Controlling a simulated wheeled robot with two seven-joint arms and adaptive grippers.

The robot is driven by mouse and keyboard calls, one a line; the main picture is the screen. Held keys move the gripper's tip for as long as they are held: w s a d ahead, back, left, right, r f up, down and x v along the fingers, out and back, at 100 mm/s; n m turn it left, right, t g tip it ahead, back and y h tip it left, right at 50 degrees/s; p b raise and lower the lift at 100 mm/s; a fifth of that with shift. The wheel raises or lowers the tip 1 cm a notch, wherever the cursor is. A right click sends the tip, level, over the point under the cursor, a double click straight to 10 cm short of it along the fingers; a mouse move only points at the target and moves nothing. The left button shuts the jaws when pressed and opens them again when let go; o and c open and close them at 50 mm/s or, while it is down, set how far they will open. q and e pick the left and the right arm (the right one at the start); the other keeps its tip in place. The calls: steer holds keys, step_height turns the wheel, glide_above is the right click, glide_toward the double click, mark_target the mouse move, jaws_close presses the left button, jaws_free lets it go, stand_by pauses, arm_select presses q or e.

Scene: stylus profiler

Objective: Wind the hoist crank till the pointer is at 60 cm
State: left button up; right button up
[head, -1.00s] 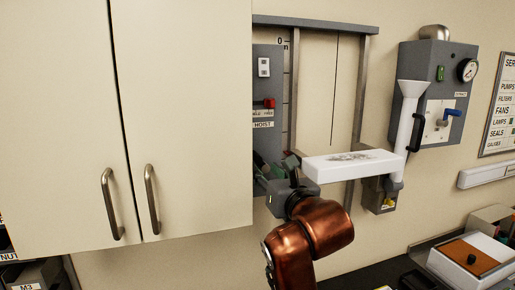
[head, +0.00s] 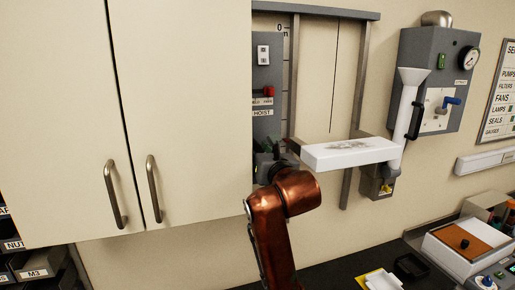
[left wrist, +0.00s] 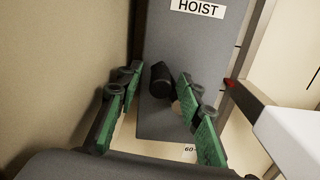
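The grey hoist panel (head: 263,130) is on the wall beside the cabinet; its HOIST label also shows in the left wrist view (left wrist: 198,6). A black crank knob (left wrist: 161,80) stands out from the panel in the left wrist view. My left gripper (left wrist: 161,76) is open, with its green fingers on both sides of the knob and a visible gap on each side. In the head view my left gripper (head: 271,158) partly hides the panel's lower part. A red tip (left wrist: 230,84), perhaps the pointer, shows beside the panel. A scale mark of 60 (left wrist: 188,149) shows below. My right gripper is not in view.
A white shelf-like arm (head: 350,153) juts out just right of my left gripper. A cabinet (head: 190,80) with two handles stands close on the left. A grey box with a gauge (head: 425,80) and white funnel (head: 411,78) is on the right. A dark counter lies below.

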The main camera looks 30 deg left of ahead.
arm_select(q)
steer(key=shift+c, duration=0.4)
jaws_close()
steer(key=shift+d, duration=0.1)
